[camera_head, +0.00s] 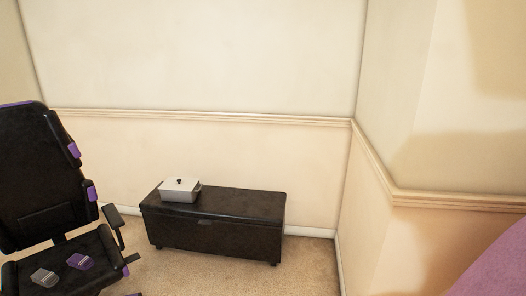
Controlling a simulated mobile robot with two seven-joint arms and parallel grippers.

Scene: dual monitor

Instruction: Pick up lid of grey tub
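The grey tub (181,196) stands on the left end of a low black chest against the wall. Its pale lid (179,185) with a small dark knob rests on top of the tub. Neither of my grippers is in the head view, and nothing touches the tub or lid.
The black chest (235,205) has bare room on its right half. A black and purple office chair (40,185) stands at the left, with a grey item (44,277) and a purple item (80,261) on its seat. Carpet (215,278) lies open before the chest. A purple surface (497,270) fills the lower right corner.

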